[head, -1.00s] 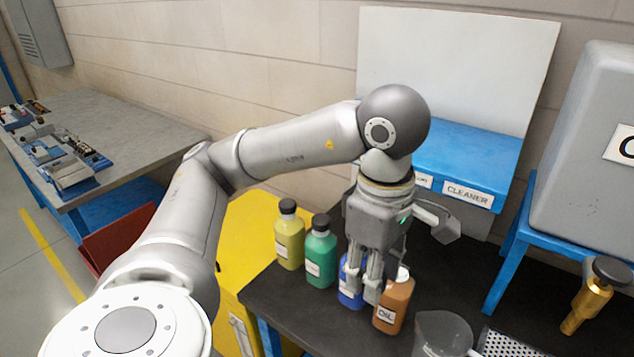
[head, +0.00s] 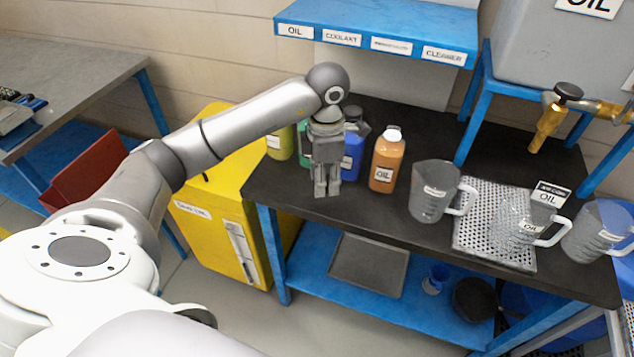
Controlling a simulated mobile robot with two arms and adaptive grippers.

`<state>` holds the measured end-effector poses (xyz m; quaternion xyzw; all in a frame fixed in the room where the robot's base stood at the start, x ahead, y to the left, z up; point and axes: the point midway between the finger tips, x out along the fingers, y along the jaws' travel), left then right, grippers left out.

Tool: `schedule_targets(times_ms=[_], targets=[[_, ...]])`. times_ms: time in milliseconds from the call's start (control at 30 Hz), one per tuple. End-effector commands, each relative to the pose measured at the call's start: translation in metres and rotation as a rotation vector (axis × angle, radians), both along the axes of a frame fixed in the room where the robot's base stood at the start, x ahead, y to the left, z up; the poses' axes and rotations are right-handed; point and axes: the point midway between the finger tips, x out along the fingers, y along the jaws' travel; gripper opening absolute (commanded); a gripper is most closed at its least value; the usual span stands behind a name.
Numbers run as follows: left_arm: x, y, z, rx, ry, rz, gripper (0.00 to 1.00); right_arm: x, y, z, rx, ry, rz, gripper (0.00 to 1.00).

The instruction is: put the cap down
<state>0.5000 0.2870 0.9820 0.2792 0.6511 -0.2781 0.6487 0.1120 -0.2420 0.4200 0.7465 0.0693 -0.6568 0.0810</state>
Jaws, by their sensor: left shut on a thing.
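My left gripper (head: 326,191) points down over the front edge area of the black bench (head: 380,213), left of the orange oil bottle (head: 386,167). Its fingers are shut; the cap between them is too small or hidden to make out. The oil bottle stands upright with a pale, bare neck and no dark cap on it. My right gripper is not in view.
Yellow, green (head: 304,140) and blue (head: 352,158) bottles stand behind my gripper, partly hidden. Right of the oil bottle are a clear jug (head: 434,190), a perforated tray (head: 470,222) and further jugs. A brass tap (head: 545,128) overhangs. The bench front is clear.

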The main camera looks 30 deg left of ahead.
Motion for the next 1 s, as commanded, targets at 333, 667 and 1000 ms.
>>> schedule_targets(times_ms=[333,667,1000], targets=[[0.026,0.031,-0.050,-0.002,0.001,0.000,0.27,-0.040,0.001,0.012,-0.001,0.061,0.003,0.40],[0.029,0.036,-0.078,-0.003,0.004,-0.001,0.27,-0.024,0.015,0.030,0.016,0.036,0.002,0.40],[0.031,0.036,-0.091,-0.001,-0.001,-0.003,0.27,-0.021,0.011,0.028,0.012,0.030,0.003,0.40]])
